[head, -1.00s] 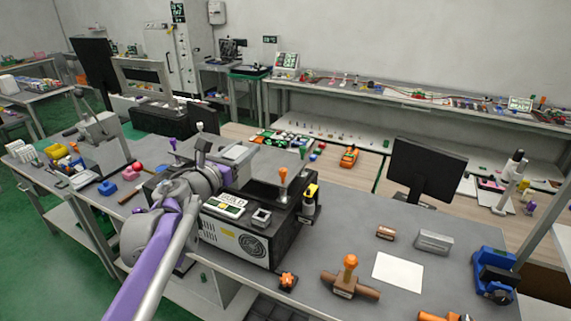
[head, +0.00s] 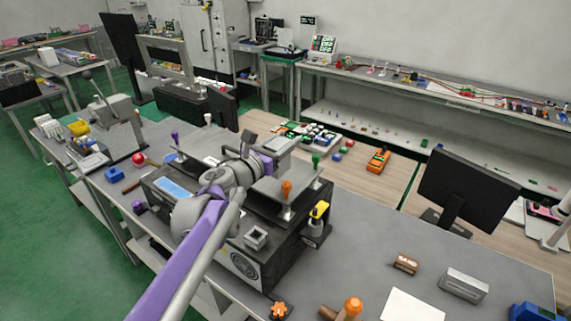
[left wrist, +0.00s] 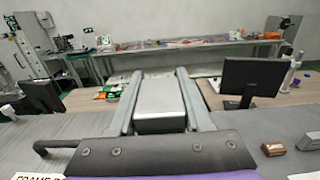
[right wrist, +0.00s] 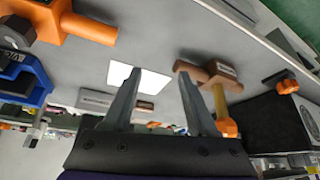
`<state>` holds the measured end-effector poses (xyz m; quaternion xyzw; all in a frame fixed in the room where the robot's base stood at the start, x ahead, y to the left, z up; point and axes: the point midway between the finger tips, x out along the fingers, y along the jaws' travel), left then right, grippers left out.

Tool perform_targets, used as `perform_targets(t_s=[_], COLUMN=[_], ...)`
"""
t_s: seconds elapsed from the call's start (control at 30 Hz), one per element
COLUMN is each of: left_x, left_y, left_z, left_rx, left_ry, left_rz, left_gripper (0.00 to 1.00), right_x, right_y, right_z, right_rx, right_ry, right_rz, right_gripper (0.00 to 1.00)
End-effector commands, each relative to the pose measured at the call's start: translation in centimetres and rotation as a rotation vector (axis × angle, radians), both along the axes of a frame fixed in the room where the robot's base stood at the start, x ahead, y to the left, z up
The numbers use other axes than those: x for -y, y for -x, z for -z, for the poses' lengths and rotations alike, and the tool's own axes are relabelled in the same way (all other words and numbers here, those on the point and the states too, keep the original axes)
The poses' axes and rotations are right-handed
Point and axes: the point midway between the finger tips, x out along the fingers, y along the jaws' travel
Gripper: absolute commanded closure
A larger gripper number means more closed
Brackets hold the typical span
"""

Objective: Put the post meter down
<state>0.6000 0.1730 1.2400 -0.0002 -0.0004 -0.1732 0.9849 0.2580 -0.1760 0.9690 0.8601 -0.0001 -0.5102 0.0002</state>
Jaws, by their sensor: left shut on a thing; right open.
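The post meter seems to be the grey block (left wrist: 160,104) in the left wrist view, between the two fingers of my left gripper (left wrist: 160,85). The gripper is shut on its sides. In the head view my left gripper (head: 262,158) is over the black machine (head: 272,243) with levers and a fan grille. The grey block (head: 282,143) shows at its far end. The gap below the block cannot be judged. My right gripper (right wrist: 160,88) is open and empty in the right wrist view, facing the table with a white sheet (right wrist: 150,79).
An orange-knobbed lever (head: 287,194) and a yellow-topped device (head: 318,219) stand close right of my left gripper. A black monitor (head: 464,190) stands further right. A brown fixture with an orange knob (head: 352,306) lies in front.

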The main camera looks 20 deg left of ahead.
Motion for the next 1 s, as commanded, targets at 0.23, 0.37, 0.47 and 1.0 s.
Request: perform_targets(t_s=[0.23, 0.37, 0.47, 1.0], left_x=[0.0, 0.0, 0.0, 0.0], left_y=[0.0, 0.0, 0.0, 0.0], left_z=[2.8, 4.6, 5.2, 5.5], left_rx=[0.0, 0.001, 0.001, 0.001], left_ry=[0.001, 0.001, 0.001, 0.0], left_rz=[0.0, 0.0, 0.0, 0.0], left_gripper=[1.0, 1.0, 1.0, 0.2], right_x=[0.0, 0.0, 0.0, 0.0], right_y=[0.1, 0.2, 0.3, 0.3], right_z=[0.3, 0.6, 0.6, 0.7], right_rx=[-0.003, -0.005, -0.005, -0.006], right_ry=[0.0, 0.0, 0.0, 0.0], right_rz=[0.0, 0.0, 0.0, 0.0], right_gripper=[0.42, 0.42, 0.42, 0.42])
